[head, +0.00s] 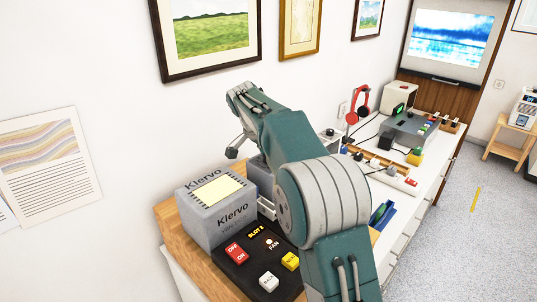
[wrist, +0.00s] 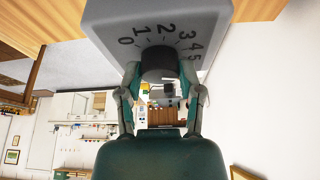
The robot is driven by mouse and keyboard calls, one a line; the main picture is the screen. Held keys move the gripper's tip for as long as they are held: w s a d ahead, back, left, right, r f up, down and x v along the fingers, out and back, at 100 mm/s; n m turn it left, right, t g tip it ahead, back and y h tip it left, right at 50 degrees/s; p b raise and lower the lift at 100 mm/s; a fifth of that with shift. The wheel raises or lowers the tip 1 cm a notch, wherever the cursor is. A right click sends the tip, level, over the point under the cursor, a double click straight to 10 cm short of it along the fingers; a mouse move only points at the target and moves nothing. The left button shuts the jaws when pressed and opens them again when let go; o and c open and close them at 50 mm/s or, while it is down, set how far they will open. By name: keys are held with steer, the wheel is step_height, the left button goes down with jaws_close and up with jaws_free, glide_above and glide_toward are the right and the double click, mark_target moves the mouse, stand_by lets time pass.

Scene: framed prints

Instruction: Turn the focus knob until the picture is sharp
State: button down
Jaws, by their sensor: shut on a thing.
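A round black knob (wrist: 158,64) sits on a grey panel (wrist: 110,12) with a printed dial running from 0 to 5. My gripper (wrist: 160,82) has a finger on each side of the knob and is closed on it. The knob's pointer mark cannot be made out. In the head view, a screen (head: 448,38) at the back right shows a blue and white seascape-like picture that looks soft and streaky. My arm hides the knob and most of the grip in the head view.
A grey Kiervo box (head: 228,222) with a pale top panel stands left of my arm. A black button panel (head: 250,262) lies in front of it. Red headphones (head: 358,103), a grey device (head: 405,128) and small knobs line the counter beyond. Open floor (head: 480,170) lies at right.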

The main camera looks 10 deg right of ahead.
steer(key=shift+c, duration=1.3)
jaws_free()
steer(key=shift+a+f, duration=0.15)
steer(key=shift+a, duration=0.05)
steer(key=v, duration=1.2)
steer(key=shift+a, duration=0.15)
